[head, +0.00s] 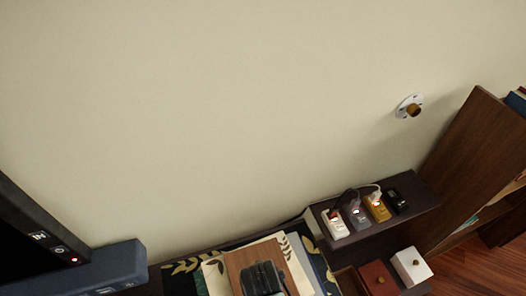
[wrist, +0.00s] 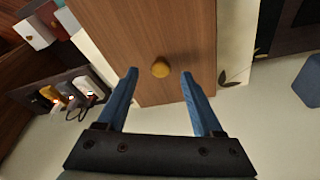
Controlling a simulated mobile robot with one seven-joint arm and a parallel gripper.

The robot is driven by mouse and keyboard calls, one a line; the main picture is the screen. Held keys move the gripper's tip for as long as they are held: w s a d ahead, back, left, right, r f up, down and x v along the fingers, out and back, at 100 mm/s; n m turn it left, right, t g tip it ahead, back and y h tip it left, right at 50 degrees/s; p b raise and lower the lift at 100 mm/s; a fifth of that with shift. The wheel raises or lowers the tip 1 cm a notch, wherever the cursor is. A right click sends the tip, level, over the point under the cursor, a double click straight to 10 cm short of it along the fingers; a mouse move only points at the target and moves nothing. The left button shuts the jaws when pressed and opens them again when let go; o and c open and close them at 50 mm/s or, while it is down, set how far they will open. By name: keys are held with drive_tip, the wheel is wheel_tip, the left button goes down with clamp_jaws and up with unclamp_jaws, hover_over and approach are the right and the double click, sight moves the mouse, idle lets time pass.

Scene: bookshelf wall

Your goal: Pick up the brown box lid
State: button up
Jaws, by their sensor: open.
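In the head view the lid (head: 240,262) is at the bottom centre, partly hidden by my gripper (head: 263,280). In the wrist view my gripper (wrist: 159,74) is open, with its two blue fingers apart. The knob appears between the fingertips, with a gap on each side. I cannot tell how far above the lid the fingertips are.
A leaf-patterned surface (head: 181,267) surrounds the lid. To the right, a dark shelf (head: 415,190) holds several small plugged-in devices. White (head: 410,266) and red-brown (head: 379,279) knobbed boxes stand below it. A wall (head: 200,110) rises behind.

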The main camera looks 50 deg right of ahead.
drive_tip(key=shift+x, duration=1.15)
clamp_jaws()
